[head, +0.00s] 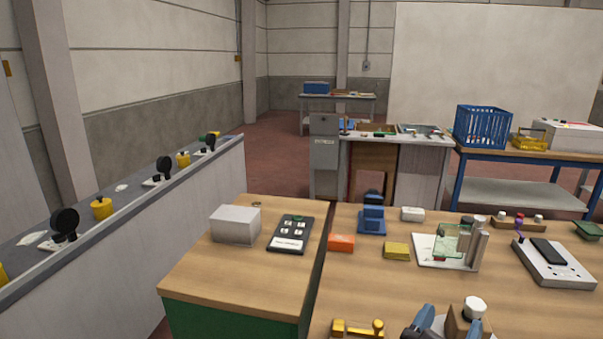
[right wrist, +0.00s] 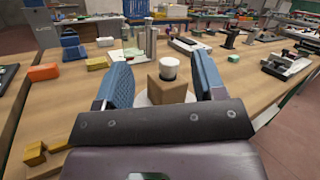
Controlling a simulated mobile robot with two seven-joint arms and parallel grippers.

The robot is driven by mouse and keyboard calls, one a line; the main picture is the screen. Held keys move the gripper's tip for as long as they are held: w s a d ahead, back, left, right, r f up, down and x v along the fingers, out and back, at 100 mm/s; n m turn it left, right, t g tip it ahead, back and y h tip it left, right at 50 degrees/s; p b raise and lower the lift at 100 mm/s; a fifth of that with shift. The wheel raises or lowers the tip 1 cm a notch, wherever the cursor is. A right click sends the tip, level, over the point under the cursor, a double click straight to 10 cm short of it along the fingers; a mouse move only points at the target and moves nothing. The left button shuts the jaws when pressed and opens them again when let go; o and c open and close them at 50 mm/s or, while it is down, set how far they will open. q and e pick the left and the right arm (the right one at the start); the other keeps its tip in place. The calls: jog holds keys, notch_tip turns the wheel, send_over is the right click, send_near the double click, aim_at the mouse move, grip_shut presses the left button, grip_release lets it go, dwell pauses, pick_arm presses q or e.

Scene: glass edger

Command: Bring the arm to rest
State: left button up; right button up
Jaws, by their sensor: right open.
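My right gripper (right wrist: 163,88) is open in the right wrist view, its two blue fingers wide apart. Between and beyond the fingers is a wooden block with a white-capped top (right wrist: 170,72), standing on a pale round base. I cannot tell whether a finger touches it; nothing is clamped. In the head view the right gripper (head: 445,322) shows at the bottom edge, beside the same wooden block (head: 468,322). Most of my right arm is out of the picture. My left gripper is in neither view.
The wooden worktop (head: 380,290) holds a yellow fixture (head: 357,328), an orange block (head: 341,242), a yellow block (head: 397,251), a blue stand (head: 372,220), a white fixture plate (head: 430,256) and a grey device (head: 550,270). A grey box (head: 235,225) stands at left.

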jog(key=s+a+r+n+t+y, duration=0.1)
jog(key=a+n+t+y, duration=0.25)
jog(key=n+y, duration=0.55)
jog(key=a+r+n+t+y, duration=0.15)
jog(key=n+t+y, duration=0.4)
jog(key=n, duration=0.75)
notch_tip(320, 180, down, 10)
jog(key=s+a+n+g+y, duration=0.3)
jog(key=n+g+y, duration=0.45)
jog(key=n, duration=0.55)
jog(key=s+d+f+n+g+h, duration=0.75)
jog(key=s+d+f+g, duration=0.6)
jog(key=s, duration=0.35)
jog(key=w+f+t, duration=0.7)
jog(key=f, duration=0.3)
jog(key=shift+w+a+f+t, duration=0.2)
jog(key=shift+w+a+t, duration=0.05)
jog(key=shift+a+t, duration=0.1)
